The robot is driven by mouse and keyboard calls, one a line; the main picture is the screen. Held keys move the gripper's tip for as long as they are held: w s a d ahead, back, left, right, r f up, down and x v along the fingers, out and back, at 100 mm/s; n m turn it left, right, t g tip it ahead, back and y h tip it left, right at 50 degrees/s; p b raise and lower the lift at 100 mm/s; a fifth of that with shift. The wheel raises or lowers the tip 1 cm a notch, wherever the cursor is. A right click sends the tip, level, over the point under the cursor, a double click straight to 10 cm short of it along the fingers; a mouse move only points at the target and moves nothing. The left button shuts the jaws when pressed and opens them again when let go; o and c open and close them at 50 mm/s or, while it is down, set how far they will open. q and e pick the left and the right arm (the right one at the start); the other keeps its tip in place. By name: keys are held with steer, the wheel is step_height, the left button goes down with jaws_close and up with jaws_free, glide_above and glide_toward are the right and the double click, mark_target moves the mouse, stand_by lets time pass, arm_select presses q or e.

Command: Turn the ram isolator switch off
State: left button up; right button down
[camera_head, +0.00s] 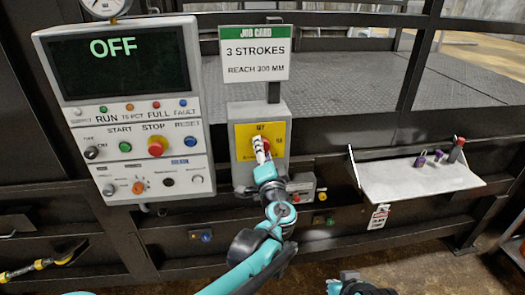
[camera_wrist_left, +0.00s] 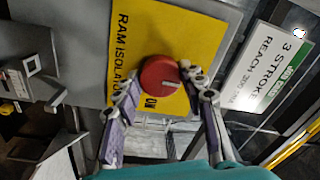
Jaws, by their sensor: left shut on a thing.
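The ram isolator switch is a red round knob (camera_wrist_left: 161,75) on a yellow plate (camera_wrist_left: 190,35). The plate's lettering reads "RAM ISOLA..." in the left wrist view, partly hidden. In the head view the yellow plate (camera_head: 244,155) is on a grey box, and the red knob (camera_head: 266,145) shows only in part behind my gripper. My left gripper (camera_wrist_left: 160,84) has its two fingers on either side of the knob and is shut on it. It also shows at the plate in the head view (camera_head: 260,150). My right gripper (camera_head: 352,285) is at the bottom edge, too cut off to judge.
A control panel (camera_head: 110,205) with a screen reading "OFF" (camera_head: 114,46) stands left of the switch box. A job card (camera_head: 254,53) is above it. A grey shelf (camera_head: 400,182) with several small items juts out at the right.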

stand_by(0.3)
arm_select(q)
steer(key=o, duration=1.2)
steer(key=shift+c, duration=0.2)
steer(key=s+d, duration=0.1)
steer(key=s, duration=1)
steer(key=shift+s+d+f, duration=0.35)
steer(key=shift+s+f, duration=0.05)
steer(key=shift+f, duration=0.05)
